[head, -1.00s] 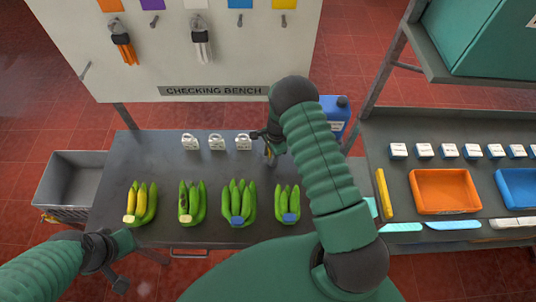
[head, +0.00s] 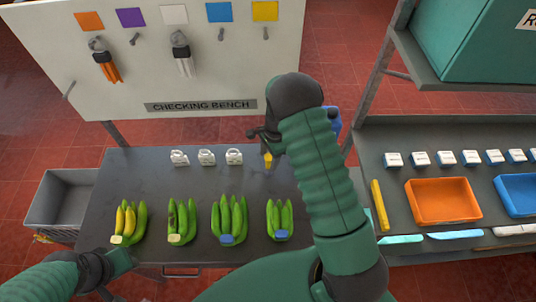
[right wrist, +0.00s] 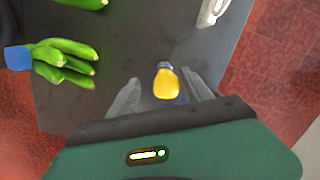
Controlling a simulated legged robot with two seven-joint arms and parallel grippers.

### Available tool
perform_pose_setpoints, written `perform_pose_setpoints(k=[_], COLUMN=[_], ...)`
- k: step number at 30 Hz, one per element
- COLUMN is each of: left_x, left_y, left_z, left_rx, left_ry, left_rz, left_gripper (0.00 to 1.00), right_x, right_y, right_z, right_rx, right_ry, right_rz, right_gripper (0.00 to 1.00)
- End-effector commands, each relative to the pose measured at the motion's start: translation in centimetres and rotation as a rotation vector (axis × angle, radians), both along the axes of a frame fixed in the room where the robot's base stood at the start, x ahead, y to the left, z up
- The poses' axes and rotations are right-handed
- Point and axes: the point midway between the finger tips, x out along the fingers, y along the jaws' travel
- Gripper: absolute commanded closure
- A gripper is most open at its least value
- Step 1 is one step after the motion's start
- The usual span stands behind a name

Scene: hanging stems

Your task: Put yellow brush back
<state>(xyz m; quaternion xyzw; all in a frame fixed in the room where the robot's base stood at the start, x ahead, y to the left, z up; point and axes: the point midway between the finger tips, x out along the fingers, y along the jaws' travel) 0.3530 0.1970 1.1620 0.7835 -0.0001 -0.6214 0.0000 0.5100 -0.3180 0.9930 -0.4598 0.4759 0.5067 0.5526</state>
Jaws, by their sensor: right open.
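The yellow brush (right wrist: 166,83) shows between the two fingers of my right gripper (right wrist: 165,95) in the right wrist view. The fingers are apart, with a gap on each side of the brush. In the head view the yellow brush (head: 268,160) shows just below my right gripper (head: 265,138), over the bench's back right part; whether it touches the bench is unclear. The upright board carries a yellow label (head: 264,11) with a bare peg (head: 266,33) below it. My left gripper (head: 108,270) is at the lower left, its fingers unclear.
An orange brush (head: 106,66) and a white brush (head: 183,62) hang on the board. Several banana bunches (head: 230,218) and white tags (head: 206,158) stand on the grey bench (head: 140,180). An orange tray (head: 443,200) is on the right bench.

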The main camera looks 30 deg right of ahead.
Motion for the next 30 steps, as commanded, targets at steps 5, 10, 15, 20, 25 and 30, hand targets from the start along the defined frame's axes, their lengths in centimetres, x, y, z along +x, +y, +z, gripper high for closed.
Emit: perform_pose_setpoints(k=[5,10,15,20,25,30], left_x=[0.0,0.0,0.0,0.0,0.0,0.0], left_y=[0.0,0.0,0.0,0.0,0.0,0.0], left_z=[-0.9,-0.9,-0.9,-0.9,-0.9,-0.9], left_rx=[0.0,0.0,0.0,0.0,0.0,0.0], left_ry=[0.0,0.0,0.0,0.0,0.0,0.0], left_rz=[-0.001,0.0,0.0,0.0,0.0,0.0], left_gripper=[0.64,0.64,0.64,0.64,0.64,0.64], right_x=[0.0,-0.8,-6.3,-13.0,-15.8,-15.8], right_y=[0.2,1.7,7.0,10.8,11.8,12.0], right_z=[3.6,6.3,12.2,15.5,16.0,16.0], right_rx=[-0.005,-0.02,-0.106,-0.238,-0.307,-0.31], right_ry=[-0.002,-0.02,-0.127,-0.222,-0.254,-0.252], right_rz=[0.003,0.101,0.694,1.325,1.607,1.617], right_gripper=[0.42,0.42,0.42,0.42,0.42,0.42])
